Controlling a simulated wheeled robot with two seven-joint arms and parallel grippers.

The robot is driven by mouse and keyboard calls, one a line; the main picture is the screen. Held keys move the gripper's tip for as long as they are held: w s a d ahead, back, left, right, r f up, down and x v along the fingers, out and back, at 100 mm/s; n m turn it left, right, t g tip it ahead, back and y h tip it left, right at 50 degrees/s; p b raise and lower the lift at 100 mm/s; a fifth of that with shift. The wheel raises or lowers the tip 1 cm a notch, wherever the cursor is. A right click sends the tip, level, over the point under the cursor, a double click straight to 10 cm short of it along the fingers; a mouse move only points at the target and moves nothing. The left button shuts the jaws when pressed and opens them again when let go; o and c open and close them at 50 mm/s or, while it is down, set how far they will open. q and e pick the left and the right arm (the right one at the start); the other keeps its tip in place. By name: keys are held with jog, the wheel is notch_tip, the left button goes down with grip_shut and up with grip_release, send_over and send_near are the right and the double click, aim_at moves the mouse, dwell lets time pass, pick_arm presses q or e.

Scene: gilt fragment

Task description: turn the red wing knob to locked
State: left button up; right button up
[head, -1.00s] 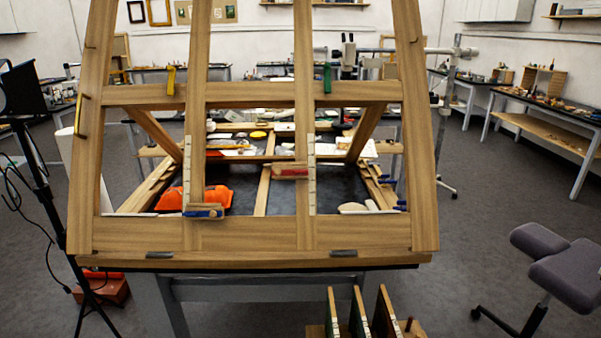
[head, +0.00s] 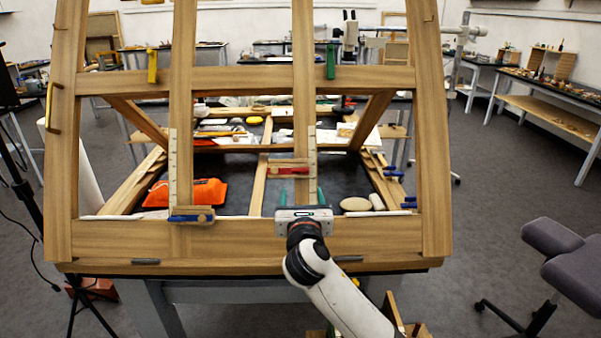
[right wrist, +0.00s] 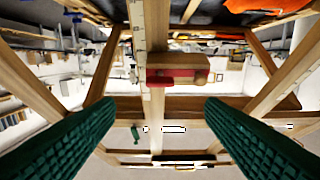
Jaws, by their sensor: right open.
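The red wing knob (head: 289,170) lies crosswise on a small wooden block on the easel's right middle upright. In the right wrist view the red knob (right wrist: 172,77) shows ahead, between the fingers, its long side horizontal. My right gripper (head: 302,197) is open and empty, just below the knob in the head view and apart from it. Its two green ribbed fingers (right wrist: 160,118) stand wide apart in the right wrist view. I cannot read any locked mark. My left gripper is not in view.
A wooden easel frame (head: 240,240) fills the middle, with uprights and crossbars around the knob. A blue knob (head: 190,218) sits lower left; yellow (head: 152,66) and green (head: 331,62) ones sit on the upper crossbar. An orange cloth (head: 187,193) lies behind the frame.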

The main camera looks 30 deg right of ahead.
aim_at(300, 172)
jog(key=p+x, duration=0.1)
jog(key=x, duration=0.9)
jog(key=shift+w+d+f, duration=0.1)
jog(key=shift+w+d, duration=0.05)
jog(key=shift+w, duration=0.05)
jog(key=c, duration=1)
